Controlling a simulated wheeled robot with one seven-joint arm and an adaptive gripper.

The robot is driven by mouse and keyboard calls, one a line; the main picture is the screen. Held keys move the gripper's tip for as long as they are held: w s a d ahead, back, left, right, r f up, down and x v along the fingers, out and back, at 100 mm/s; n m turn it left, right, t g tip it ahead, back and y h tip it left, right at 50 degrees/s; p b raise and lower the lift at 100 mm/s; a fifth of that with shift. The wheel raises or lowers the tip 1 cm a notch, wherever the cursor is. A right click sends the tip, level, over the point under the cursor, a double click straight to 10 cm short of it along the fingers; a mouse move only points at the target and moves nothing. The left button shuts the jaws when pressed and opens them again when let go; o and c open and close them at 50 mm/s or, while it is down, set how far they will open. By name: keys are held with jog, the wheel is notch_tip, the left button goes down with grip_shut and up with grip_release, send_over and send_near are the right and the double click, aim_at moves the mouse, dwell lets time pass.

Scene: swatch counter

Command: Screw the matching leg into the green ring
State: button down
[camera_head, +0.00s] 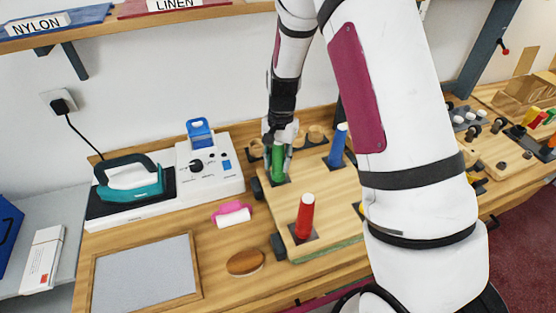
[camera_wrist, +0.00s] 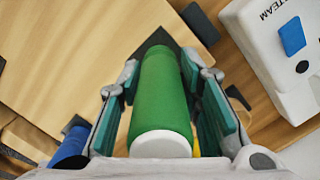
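A green leg (camera_head: 278,162) stands upright on a dark square patch (camera_head: 280,181) of the wooden board, at the board's far left corner. My gripper (camera_wrist: 163,72) is around the leg from above. In the wrist view, the green leg (camera_wrist: 160,95) with its white end lies between the teal finger pads, and narrow gaps seem to show beside it, so the fingers look slightly open. Any green ring at the leg's foot is hidden. A red leg (camera_head: 305,215) and a blue leg (camera_head: 338,146) also stand on the board, each on a dark square.
An iron (camera_head: 130,180) and a white control unit (camera_head: 210,165) stand to the left. A pink roller (camera_head: 232,213), a brown brush (camera_head: 245,262) and a framed grey panel (camera_head: 145,275) lie in front. My arm hides the board's right part.

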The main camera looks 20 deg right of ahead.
jog(key=m, duration=0.4)
jog(key=m+p, duration=0.1)
jog(key=m, duration=0.3)
jog(key=shift+t, duration=0.4)
jog(key=m, duration=0.7)
jog(key=shift+w+f+t, duration=0.1)
jog(key=shift+t, duration=0.3)
jog(key=c, duration=1.4)
grip_release()
